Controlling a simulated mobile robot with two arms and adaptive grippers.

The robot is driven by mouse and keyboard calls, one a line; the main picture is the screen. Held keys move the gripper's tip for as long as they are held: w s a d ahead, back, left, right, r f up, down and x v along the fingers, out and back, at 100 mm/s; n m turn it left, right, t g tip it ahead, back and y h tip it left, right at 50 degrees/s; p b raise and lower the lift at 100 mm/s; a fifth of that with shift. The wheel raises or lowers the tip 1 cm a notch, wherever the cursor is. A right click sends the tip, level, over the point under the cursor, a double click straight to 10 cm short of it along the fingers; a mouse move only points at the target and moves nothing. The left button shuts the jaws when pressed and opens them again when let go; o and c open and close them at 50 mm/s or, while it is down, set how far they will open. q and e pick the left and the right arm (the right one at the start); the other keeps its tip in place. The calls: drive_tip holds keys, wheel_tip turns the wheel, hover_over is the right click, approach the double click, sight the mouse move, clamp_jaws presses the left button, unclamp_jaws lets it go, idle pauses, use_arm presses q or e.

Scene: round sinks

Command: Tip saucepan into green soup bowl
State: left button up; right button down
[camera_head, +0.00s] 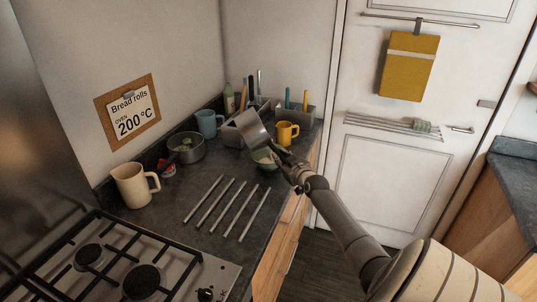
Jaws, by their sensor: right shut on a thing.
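The grey saucepan (252,127) is held up over the counter's right side, steeply tilted. My right gripper (284,158) is shut on it at its lower right; the handle is mostly hidden by the gripper. The green soup bowl (264,158) is on the counter just below the saucepan, partly hidden by the gripper and the pan. I cannot tell whether anything is coming out of the pan. My left gripper is not in view.
A yellow mug (286,132) stands close behind the bowl. A second pot (186,147) with green contents, a blue mug (208,122) and a cream mug (134,186) stand left. Metal bars (224,205) lie in front, before the hob (118,272).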

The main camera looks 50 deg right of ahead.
drive_tip(key=shift+w+a+r+m+t, duration=0.1)
drive_tip(key=shift+r+m+t, duration=0.05)
drive_tip(key=shift+m, duration=0.35)
drive_tip(key=shift+w+r+m+t, duration=0.1)
drive_tip(key=shift+m+t, duration=0.05)
drive_tip(key=shift+m, duration=0.35)
idle(3.3)
